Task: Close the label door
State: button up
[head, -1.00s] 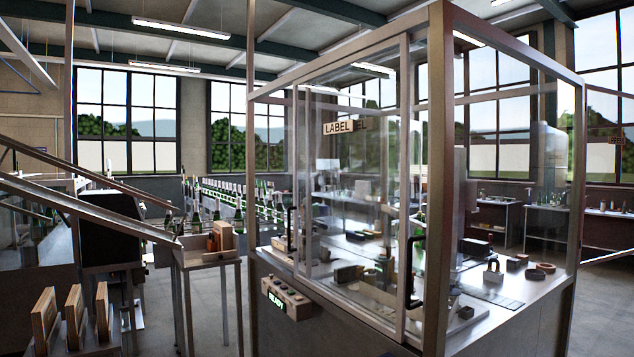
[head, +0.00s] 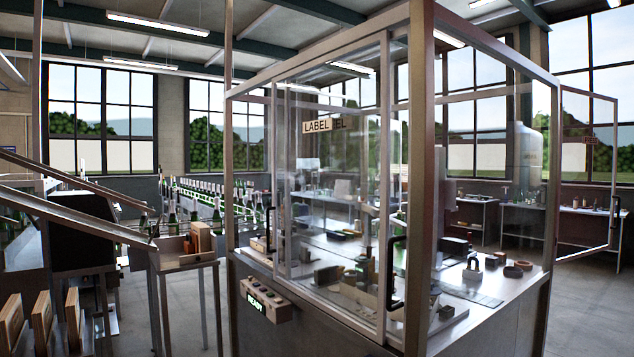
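A glass cabinet with a metal frame (head: 420,120) stands close in the middle of the head view. Its front glass panel carries a LABEL sign (head: 316,126), with part of a second sign showing beside it. Dark upright handles show at the front panels' left (head: 268,229) and right (head: 391,272). The framed panels overlap, and I cannot tell how far the front is open. At the far right, a hinged glass door (head: 588,190) stands swung out from the cabinet, with a small sign whose text I cannot read. My gripper is not in view.
A button box (head: 265,300) lit READY juts from the cabinet's front. A small table with a wooden tray (head: 185,258) and sloping rails (head: 75,215) stand at the left. Green bottles (head: 200,198) line a conveyor behind. Bare floor shows at the lower right.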

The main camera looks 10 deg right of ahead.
aim_at(383, 37)
jog(key=u, duration=0.15)
jog(key=i, duration=1.9)
jog(key=u, duration=0.1)
